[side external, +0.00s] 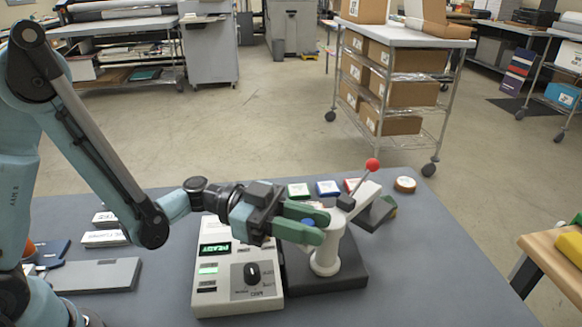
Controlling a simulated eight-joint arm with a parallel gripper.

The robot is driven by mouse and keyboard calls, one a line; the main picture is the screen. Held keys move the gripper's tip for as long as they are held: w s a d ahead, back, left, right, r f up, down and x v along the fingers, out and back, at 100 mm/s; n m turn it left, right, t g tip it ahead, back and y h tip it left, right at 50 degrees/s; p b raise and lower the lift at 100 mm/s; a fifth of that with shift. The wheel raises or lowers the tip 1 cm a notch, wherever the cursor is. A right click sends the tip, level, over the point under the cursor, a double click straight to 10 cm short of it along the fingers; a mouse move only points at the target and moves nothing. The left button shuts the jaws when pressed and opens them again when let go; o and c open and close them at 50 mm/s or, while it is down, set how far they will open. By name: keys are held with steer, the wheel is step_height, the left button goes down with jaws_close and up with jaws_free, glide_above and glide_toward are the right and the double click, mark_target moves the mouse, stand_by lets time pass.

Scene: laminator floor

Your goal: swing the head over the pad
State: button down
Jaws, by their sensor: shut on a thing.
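A white swing head (362,197) sits on a white post (326,256) that stands on a dark base plate (345,278). A lever with a red ball (373,165) rises from the head. The head's arm points to the back right, above or beside a dark block (378,214) with a green edge; I cannot tell if this block is the pad. My gripper (322,228) has green fingers and is shut at the near end of the head, by the post top. A small blue part shows between the fingers; the exact grip is hidden.
A control box (238,270) with a lit READY display and black knob stands left of the base. A grey plate (95,275) lies left. The grey table (440,255) is clear at right.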

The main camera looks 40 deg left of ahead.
steer(key=c, duration=1)
jaws_free()
steer(key=shift+r, duration=0.1)
steer(key=shift+r, duration=0.65)
step_height(320, 180, up, 3)
steer(key=shift+f, duration=0.15)
steer(key=shift+s+d+r, duration=0.9)
steer(key=shift+s+r, duration=0.2)
steer(key=shift+s, duration=0.65)
steer(key=shift+s+d+r, duration=0.9)
steer(key=shift+s+r, duration=0.25)
steer(key=shift+s, duration=0.55)
steer(key=shift+s+d+r, duration=0.9)
steer(key=shift+s+r, duration=0.2)
steer(key=shift+s, duration=0.65)
